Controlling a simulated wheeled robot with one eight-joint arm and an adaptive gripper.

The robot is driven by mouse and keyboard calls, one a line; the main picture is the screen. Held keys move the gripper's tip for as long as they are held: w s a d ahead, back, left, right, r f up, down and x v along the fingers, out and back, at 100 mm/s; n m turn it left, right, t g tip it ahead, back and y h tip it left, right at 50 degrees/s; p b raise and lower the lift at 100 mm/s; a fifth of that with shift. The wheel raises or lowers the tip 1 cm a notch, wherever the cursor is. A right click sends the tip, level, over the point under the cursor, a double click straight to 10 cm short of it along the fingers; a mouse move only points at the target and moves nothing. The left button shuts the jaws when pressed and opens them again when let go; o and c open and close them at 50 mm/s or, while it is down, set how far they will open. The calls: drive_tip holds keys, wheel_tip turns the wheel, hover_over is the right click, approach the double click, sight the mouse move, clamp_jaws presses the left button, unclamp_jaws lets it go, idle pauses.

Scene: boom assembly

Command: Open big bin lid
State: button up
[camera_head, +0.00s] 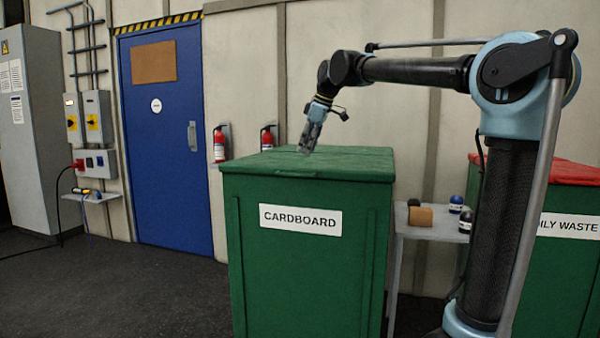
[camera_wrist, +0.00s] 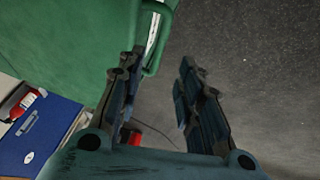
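The big green bin (camera_head: 305,260) with a CARDBOARD label stands in the middle of the head view. Its green lid (camera_head: 340,160) is shut flat. A green handle (camera_head: 295,174) runs along the lid's front edge. My gripper (camera_head: 309,148) points down over the lid, close to the front edge. In the wrist view my gripper (camera_wrist: 160,68) has its fingers apart with nothing between them. The handle (camera_wrist: 166,40) shows there beyond the fingertips, nearer the left finger, and the lid (camera_wrist: 60,40) fills the upper left. Contact with the handle cannot be told.
A second green bin with a red lid (camera_head: 575,172) stands at right, partly behind my arm. A small table (camera_head: 425,232) with small items stands between the bins. A blue door (camera_head: 165,190) and fire extinguishers are behind.

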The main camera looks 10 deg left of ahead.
sight(299, 168)
drive_tip(key=x, duration=1)
clamp_jaws()
